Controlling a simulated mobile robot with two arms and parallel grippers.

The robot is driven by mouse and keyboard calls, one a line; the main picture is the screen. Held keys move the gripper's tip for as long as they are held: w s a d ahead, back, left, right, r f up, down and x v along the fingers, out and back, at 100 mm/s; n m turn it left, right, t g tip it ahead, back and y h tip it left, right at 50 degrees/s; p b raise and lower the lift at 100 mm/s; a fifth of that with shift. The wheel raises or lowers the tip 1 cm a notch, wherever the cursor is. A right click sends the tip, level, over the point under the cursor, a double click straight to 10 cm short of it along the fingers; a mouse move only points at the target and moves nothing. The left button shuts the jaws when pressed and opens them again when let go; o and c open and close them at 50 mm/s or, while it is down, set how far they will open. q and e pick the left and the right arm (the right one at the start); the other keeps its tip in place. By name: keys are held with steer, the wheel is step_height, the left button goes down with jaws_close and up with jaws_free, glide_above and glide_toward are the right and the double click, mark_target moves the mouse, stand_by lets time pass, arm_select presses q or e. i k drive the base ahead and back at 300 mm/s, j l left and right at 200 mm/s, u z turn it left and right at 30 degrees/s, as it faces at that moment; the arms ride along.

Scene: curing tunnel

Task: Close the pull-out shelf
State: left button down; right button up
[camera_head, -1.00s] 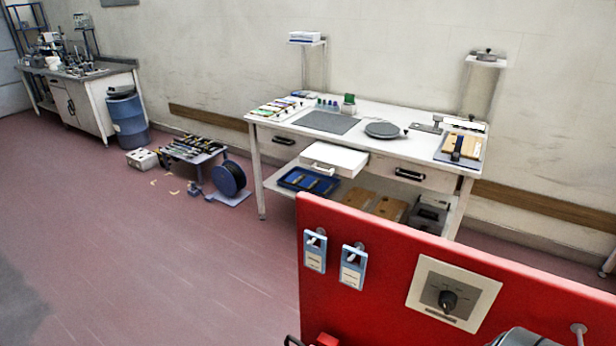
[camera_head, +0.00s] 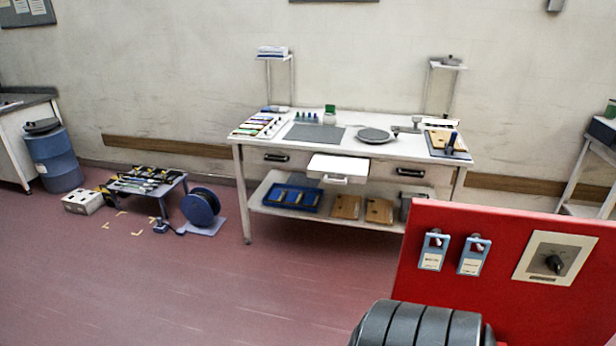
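The pull-out shelf (camera_head: 338,166) is a flat white board in the middle of the workbench front, just below the worktop. It sticks out toward me, with a pale handle (camera_head: 335,180) on its front edge. Its top looks empty. The white workbench (camera_head: 400,149) stands against the back wall, some distance away. Neither of my grippers is in view.
A red panel (camera_head: 490,225) with two tags and a switch blocks the lower right. Blue tray (camera_head: 290,197) lies on the bench's lower shelf. Reel (camera_head: 201,207), low table (camera_head: 145,187) and blue drum (camera_head: 54,160) stand left. Floor before the bench's left side is clear.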

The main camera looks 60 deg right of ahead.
mark_target(338, 168)
steer(key=i+z, duration=0.5)
steer(key=i+j+z, duration=0.2)
steer(key=i+z, duration=0.3)
steer(key=i, duration=0.1)
